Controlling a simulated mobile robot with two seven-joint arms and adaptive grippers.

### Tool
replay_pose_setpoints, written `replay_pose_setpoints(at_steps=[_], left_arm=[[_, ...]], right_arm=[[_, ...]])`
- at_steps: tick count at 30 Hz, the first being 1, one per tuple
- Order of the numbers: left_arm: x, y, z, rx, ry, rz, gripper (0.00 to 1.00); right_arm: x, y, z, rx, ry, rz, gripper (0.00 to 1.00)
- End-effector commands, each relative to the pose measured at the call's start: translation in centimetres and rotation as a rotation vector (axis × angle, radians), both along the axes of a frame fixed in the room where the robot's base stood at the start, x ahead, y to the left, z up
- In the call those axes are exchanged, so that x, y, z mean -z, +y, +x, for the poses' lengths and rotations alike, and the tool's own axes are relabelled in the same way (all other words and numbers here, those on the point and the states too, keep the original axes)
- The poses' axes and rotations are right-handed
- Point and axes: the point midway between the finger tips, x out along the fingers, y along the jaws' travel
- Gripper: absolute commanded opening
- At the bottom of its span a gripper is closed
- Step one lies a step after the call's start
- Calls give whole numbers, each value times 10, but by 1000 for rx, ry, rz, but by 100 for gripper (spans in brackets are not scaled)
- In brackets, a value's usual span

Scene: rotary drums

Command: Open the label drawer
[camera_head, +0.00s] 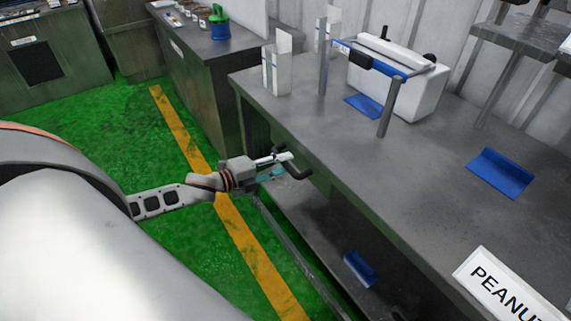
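A black curved handle (299,171) sticks out from the front side of the grey metal table (330,130), just below the tabletop. The drawer front behind it is dark and hard to make out, and I see no open gap there. My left gripper (282,165) reaches in from the left and is at this handle. Its white finger and its teal finger are apart, with the tips at or beside the handle's near end. I cannot tell whether they touch it. My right gripper is out of view.
On the tabletop are white holders (283,68), a white machine with a blue-edged frame (400,90) and a blue bracket (500,172). A "PEANUT" sign (500,290) is at the lower right. A lower shelf holds a blue piece (360,269). Green floor lies free at left.

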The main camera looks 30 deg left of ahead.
Motion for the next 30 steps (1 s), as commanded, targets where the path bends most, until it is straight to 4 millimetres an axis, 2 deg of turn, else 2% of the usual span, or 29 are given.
replay_pose_setpoints(at_steps=[6,14,15,18,19,26,30], left_arm=[[2,-5,11,0,0,-1,31],[3,-5,11,1,0,-1,31],[3,-5,11,1,0,-1,28],[3,-5,11,0,1,-1,2],[3,-5,11,0,1,-1,0],[3,-4,10,0,1,0,0],[2,-1,2,-1,3,1,0]], right_arm=[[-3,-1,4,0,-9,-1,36],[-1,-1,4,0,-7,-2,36],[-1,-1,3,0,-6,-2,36],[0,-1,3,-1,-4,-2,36],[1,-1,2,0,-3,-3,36],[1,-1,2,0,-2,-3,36],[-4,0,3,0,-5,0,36]])
